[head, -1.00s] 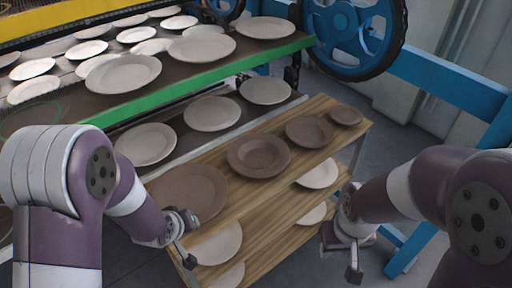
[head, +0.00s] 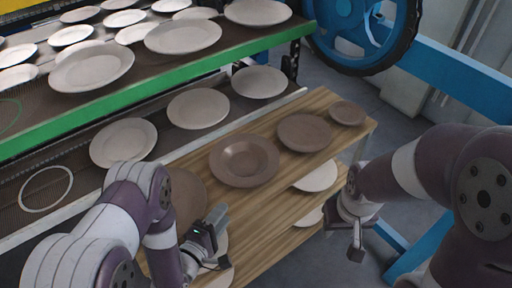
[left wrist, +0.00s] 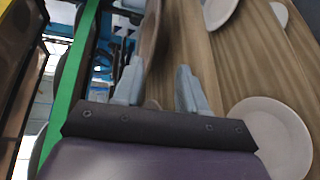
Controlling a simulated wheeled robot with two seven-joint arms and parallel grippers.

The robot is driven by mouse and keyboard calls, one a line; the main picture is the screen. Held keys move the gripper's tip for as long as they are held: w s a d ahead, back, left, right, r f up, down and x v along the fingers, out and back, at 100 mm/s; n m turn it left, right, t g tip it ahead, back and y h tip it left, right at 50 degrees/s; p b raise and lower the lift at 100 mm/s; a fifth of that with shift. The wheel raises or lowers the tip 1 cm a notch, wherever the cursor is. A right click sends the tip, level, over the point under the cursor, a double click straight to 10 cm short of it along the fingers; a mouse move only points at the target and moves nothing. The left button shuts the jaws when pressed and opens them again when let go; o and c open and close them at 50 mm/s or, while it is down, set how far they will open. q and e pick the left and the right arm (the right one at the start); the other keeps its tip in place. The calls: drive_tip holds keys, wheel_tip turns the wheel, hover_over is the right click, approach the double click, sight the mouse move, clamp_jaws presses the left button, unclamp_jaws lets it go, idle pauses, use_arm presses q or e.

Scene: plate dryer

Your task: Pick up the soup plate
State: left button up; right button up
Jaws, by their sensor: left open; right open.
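The soup plate (head: 244,160) is brown with a sunken middle and a wide rim. It lies on the wooden top shelf in the head view. My left gripper (head: 218,238) is open, near the front edge of the shelf, below and to the left of the soup plate and apart from it. In the left wrist view its two fingers (left wrist: 158,82) are spread, and part of a brown plate (left wrist: 151,38) shows edge-on beyond them; I cannot tell which plate. My right gripper (head: 355,240) is open and empty, right of the shelf.
A large brown plate (head: 188,194), partly hidden by my left arm, lies left of the soup plate. A medium (head: 304,132) and a small brown plate (head: 347,112) lie to its right.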

sight(244, 187)
use_arm(q)
drive_tip(key=x, duration=1.2)
drive_tip(key=shift+w+d+r+p, duration=0.15)
drive_tip(key=shift+d+r+p, duration=0.2)
drive_tip(key=shift+d, duration=0.2)
clamp_jaws()
drive_tip(key=shift+w+r, duration=0.1)
drive_tip(key=shift+r, duration=0.1)
idle(0.3)
